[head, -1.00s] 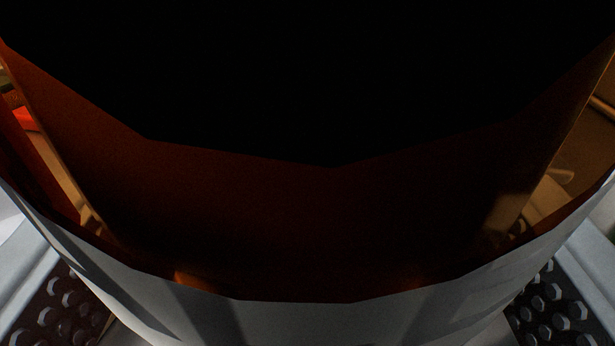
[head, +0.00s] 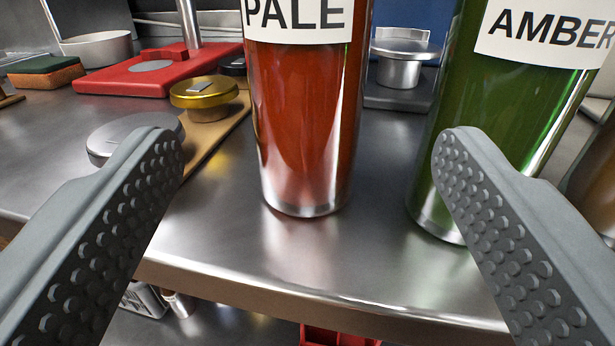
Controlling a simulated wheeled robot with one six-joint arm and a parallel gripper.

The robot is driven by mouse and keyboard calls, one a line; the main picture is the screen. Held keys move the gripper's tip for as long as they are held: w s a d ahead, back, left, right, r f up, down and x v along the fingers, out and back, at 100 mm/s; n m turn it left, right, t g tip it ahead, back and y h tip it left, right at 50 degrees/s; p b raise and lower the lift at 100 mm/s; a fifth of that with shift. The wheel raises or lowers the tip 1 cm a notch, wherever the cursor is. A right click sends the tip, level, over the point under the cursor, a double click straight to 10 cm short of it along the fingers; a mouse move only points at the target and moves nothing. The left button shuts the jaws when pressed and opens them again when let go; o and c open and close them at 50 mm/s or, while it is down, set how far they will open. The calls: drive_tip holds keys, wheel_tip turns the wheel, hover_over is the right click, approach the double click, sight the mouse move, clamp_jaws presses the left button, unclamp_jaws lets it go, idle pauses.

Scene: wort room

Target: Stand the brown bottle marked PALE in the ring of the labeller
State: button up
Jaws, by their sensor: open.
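The brown bottle marked PALE (head: 303,120) stands upright on the steel worktop (head: 250,245) near its front edge, reddish brown with a white label. Its top is out of frame. My gripper (head: 308,145) is open, with one studded finger on each side of the view. The bottle stands beyond the fingertips, between them in the picture and apart from both. I cannot tell for sure which fixture is the labeller. A red base with a metal post (head: 150,72) stands at the back left, and a metal cylinder on a dark base (head: 399,68) stands behind the bottle.
A green bottle marked AMBER (head: 500,110) stands close right, partly behind my right finger. Left are a gold lid (head: 204,92) on a wooden board, a silver lid (head: 125,135), a sponge (head: 45,76) and a white bowl (head: 95,47). Open steel lies in front.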

drive_tip(key=shift+s+a, duration=0.1)
drive_tip(key=shift+s, duration=0.7)
drive_tip(key=s+r+y, duration=0.1)
drive_tip(key=s+r, duration=0.5)
drive_tip(key=s, duration=0.4)
drive_tip(key=s+r+y, duration=0.1)
drive_tip(key=s+r, duration=0.6)
drive_tip(key=s, duration=0.4)
drive_tip(key=s+d+r+n+g, duration=0.1)
drive_tip(key=s, duration=1.8)
drive_tip(key=shift+d+r, duration=0.15)
drive_tip(key=shift+r, duration=0.25)
drive_tip(key=shift+o, duration=0.6)
